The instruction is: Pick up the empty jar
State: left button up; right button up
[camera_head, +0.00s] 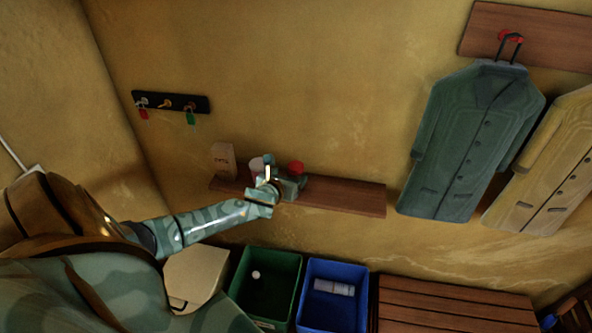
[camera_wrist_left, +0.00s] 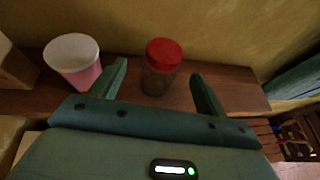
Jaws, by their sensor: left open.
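A clear, dark-looking jar with a red lid (camera_wrist_left: 161,66) stands upright on the wooden shelf (camera_wrist_left: 228,84). Its red lid also shows in the head view (camera_head: 296,167), where my gripper hides most of its body. My left gripper (camera_wrist_left: 160,88) is open, with one finger on each side of the jar's line in the wrist view. The fingers are apart from the jar, which stands a little beyond or between their tips; I cannot tell which. I cannot make out any contents in the jar. My right gripper is not in view.
A pink and white cup (camera_wrist_left: 74,62) stands left of the jar, close to the left finger. A cardboard package (camera_head: 224,160) stands at the shelf's left end. Below are a green bin (camera_head: 238,283) and a blue bin (camera_head: 363,300). The shelf's right part is bare.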

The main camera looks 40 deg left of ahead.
aim_at(293, 173)
pick_arm(q)
jog(key=b+x, duration=0.1)
jog(key=x, duration=0.5)
jog(key=shift+w+d+b, duration=0.15)
jog(key=shift+w+b, duration=0.05)
jog(key=shift+b, duration=0.1)
jog(key=shift+s, duration=0.1)
jog(key=shift+c, duration=0.3)
jog(key=shift+s, duration=0.1)
jog(key=c, duration=1.1)
